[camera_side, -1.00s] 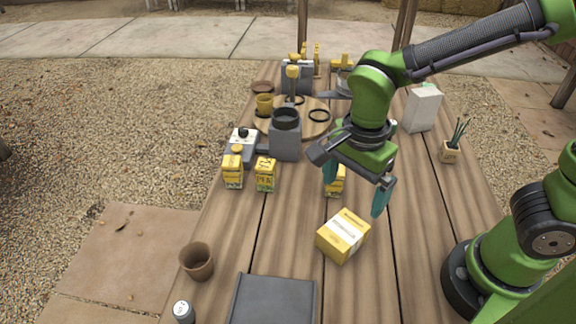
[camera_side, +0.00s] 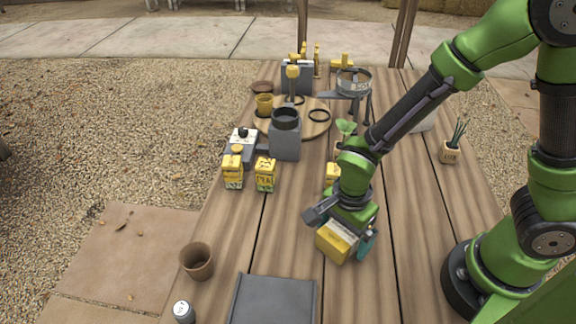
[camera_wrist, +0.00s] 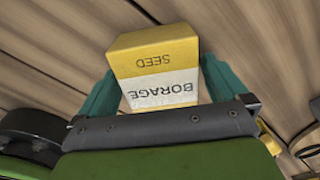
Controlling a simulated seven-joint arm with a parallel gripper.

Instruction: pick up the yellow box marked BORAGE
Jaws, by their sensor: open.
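The yellow box marked BORAGE (camera_side: 334,244) lies on the wooden table, with a white label band. In the wrist view the box (camera_wrist: 155,58) shows the words SEED and BORAGE upside down. My gripper (camera_side: 338,238) is low over the box in the side view and covers part of it. In the wrist view my gripper (camera_wrist: 160,85) is open, with one teal finger on each side of the box. I cannot tell whether the fingers touch it.
Small yellow packets (camera_side: 265,174) stand left of my arm, with another (camera_side: 332,175) close behind it. A brown pot (camera_side: 197,261) and a dark grey tray (camera_side: 274,300) are at the front left. A small plant pot (camera_side: 451,151) stands at right. Table planks around the box are bare.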

